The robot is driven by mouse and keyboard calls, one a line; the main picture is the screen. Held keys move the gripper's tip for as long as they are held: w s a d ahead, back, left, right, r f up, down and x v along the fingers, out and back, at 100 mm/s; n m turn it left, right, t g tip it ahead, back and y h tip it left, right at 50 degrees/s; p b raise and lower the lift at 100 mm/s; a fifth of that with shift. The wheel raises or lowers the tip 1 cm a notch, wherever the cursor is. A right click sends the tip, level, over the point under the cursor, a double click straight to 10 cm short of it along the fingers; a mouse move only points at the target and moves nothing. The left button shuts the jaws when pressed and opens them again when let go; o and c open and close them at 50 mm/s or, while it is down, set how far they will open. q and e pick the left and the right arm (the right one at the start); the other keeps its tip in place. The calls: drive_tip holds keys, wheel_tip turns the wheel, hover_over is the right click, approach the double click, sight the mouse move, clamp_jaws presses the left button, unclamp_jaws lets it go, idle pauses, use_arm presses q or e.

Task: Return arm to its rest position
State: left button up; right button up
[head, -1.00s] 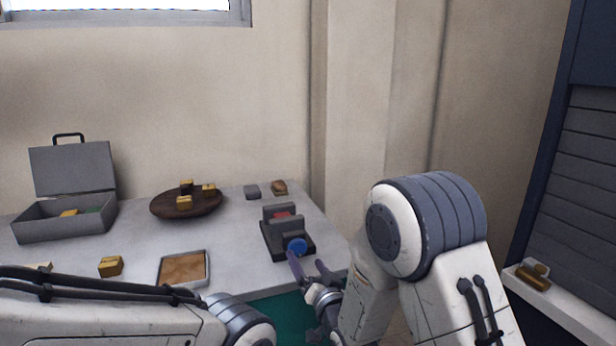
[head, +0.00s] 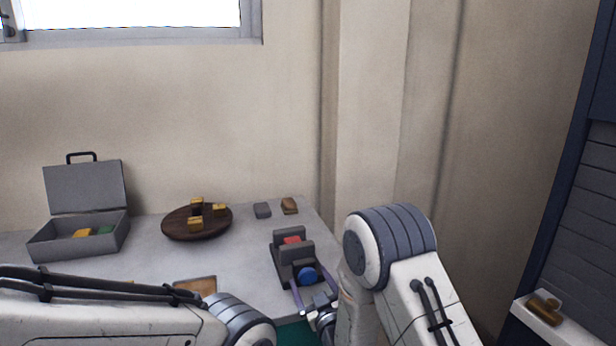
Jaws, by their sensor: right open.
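My right gripper (head: 316,293) is at the lower middle, at the front right edge of the table. Its two fingers are spread around or just in front of a blue round piece (head: 307,275); I cannot tell if they touch it. That piece sits at the front of a dark grey holder (head: 283,262), which also has a red piece (head: 291,240) between its upright plates. My left arm comes in from the left along the bottom; its gripper is out of view.
An open grey case (head: 80,240) with yellow and green pieces stands at left. A round dark wooden tray (head: 180,229) bears several yellow blocks. A grey block (head: 262,210) and a brown block (head: 289,205) lie at the back. A brown-filled tray (head: 195,286) is partly hidden by my left arm.

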drive_tip(key=n+p, duration=0.3)
drive_tip(key=n, duration=0.2)
drive_tip(key=shift+r+n, duration=0.15)
drive_tip(key=shift+n, duration=0.15)
drive_tip(key=shift+s+n, duration=0.2)
drive_tip(key=shift+n, duration=0.3)
drive_tip(key=b+v, duration=0.1)
drive_tip(key=v, duration=0.7)
drive_tip(key=shift+s, duration=0.2)
